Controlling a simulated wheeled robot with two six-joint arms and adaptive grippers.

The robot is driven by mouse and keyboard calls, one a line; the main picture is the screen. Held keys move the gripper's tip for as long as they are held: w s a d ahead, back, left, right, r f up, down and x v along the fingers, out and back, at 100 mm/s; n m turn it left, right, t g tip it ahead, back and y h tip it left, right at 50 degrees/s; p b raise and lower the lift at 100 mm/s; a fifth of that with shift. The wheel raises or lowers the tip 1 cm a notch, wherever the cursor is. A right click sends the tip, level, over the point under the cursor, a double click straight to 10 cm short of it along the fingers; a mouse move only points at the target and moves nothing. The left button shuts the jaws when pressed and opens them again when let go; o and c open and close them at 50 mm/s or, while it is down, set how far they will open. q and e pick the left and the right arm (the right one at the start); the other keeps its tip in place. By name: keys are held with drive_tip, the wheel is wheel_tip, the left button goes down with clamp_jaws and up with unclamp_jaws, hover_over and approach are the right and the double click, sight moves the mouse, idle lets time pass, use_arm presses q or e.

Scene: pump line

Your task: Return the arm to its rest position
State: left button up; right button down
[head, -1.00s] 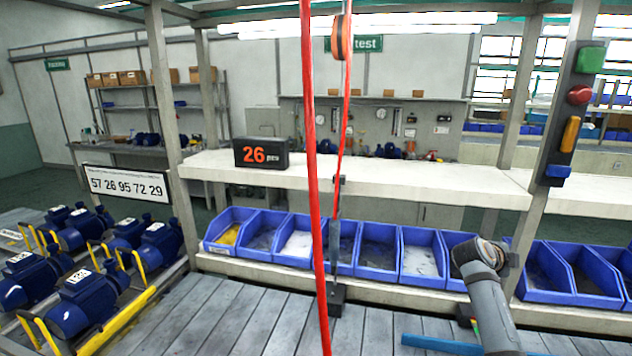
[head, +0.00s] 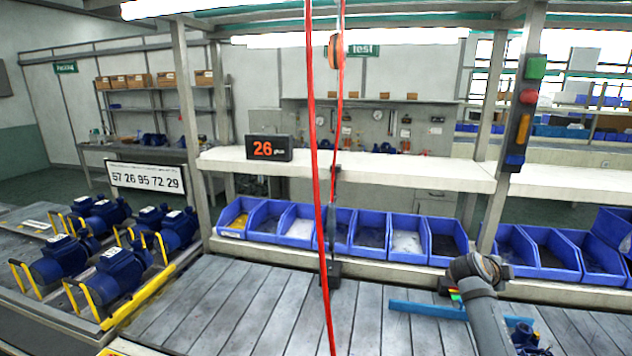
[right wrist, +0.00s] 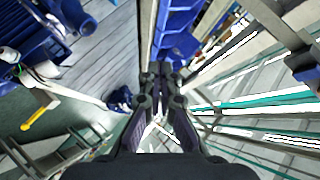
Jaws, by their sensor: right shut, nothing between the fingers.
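My right arm (head: 484,305) comes up from the lower right in the head view, in front of the row of blue bins. In the right wrist view my right gripper (right wrist: 160,72) points away from the camera. Its fingers are together and nothing is held between them. The gripper itself cannot be made out clearly in the head view. My left gripper is in neither view.
Blue bins (head: 369,232) line the shelf edge behind the slatted bench (head: 240,300). Red cords (head: 318,180) hang at the centre. Blue pumps with yellow handles (head: 112,270) stand at left. A button post (head: 515,130) rises at right. A blue bar (head: 425,310) lies on the bench.

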drive_tip(key=s+a+f+n+y, duration=0.3)
drive_tip(key=s+a+f+n, duration=0.35)
drive_tip(key=f, duration=0.25)
drive_tip(key=s+a+f+n+y, duration=0.2)
drive_tip(key=s+a+f+n, duration=0.4)
drive_tip(key=s+f, duration=0.15)
drive_tip(key=s+a+f+n+g+y, duration=0.1)
drive_tip(key=s+a+f+n+y, duration=0.1)
drive_tip(key=s+a+n, duration=0.55)
drive_tip(key=s+a+f+n+g+y, duration=0.2)
drive_tip(key=s+a+n+y, duration=0.15)
drive_tip(key=s, duration=0.65)
drive_tip(key=s+d+f+g+b, duration=0.2)
drive_tip(key=f+b, duration=0.5)
drive_tip(key=f, duration=2.6)
use_arm(q)
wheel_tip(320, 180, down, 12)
drive_tip(key=b, duration=0.5)
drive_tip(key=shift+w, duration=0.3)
use_arm(e)
drive_tip(key=s+d+f, duration=0.1)
drive_tip(key=s+f, duration=1.8)
drive_tip(key=f, duration=0.2)
drive_tip(key=shift+s+f, duration=0.4)
